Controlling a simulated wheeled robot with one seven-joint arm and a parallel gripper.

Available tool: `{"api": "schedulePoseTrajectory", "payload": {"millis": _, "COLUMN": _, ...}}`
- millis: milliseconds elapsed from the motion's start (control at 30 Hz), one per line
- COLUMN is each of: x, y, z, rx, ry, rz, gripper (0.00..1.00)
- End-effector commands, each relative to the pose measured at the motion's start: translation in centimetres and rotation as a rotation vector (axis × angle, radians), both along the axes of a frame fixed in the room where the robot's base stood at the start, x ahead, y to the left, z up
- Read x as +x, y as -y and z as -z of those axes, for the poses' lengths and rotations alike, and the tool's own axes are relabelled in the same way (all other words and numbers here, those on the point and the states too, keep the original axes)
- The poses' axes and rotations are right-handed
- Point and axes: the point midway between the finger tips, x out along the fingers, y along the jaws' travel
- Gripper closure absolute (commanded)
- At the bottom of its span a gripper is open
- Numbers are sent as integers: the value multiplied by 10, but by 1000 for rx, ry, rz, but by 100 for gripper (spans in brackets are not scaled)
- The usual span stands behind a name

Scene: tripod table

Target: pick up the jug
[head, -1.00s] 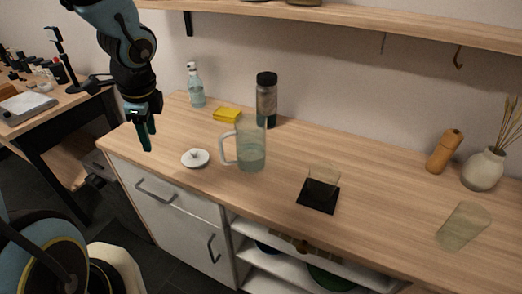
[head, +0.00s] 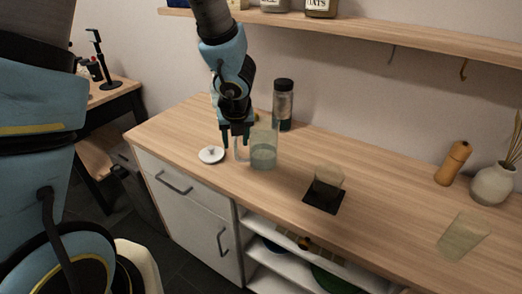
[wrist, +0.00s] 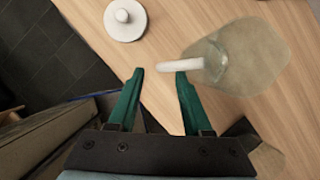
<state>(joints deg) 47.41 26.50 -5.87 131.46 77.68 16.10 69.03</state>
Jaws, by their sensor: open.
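The jug (head: 264,157) is clear with a greenish tint and stands upright on the wooden counter, its handle on the left. In the wrist view the jug (wrist: 250,60) is at the upper right, with its pale handle (wrist: 182,65) pointing left. My gripper (head: 237,142) is at the handle side of the jug in the head view and hides part of it. In the wrist view my gripper (wrist: 159,74) is open, with green fingers and nothing held. The handle's end shows just beyond the gap between the fingertips. I cannot tell whether the right finger touches it.
A white lid with a knob (head: 211,155) lies left of the jug. A dark-capped bottle (head: 283,105) stands behind it. A black coaster with a small glass (head: 325,190) is to the right.

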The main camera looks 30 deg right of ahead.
Motion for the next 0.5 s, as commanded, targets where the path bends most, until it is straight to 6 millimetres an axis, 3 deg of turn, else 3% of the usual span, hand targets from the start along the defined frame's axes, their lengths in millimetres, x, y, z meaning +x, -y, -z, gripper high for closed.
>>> {"api": "schedulePoseTrajectory", "payload": {"millis": 200, "x": 15, "y": 4, "z": 31, "rx": 2, "ry": 0, "rz": -1, "gripper": 50}}
{"api": "schedulePoseTrajectory", "payload": {"millis": 500, "x": 17, "y": 5, "z": 35, "rx": 0, "ry": 0, "rz": -1, "gripper": 50}}
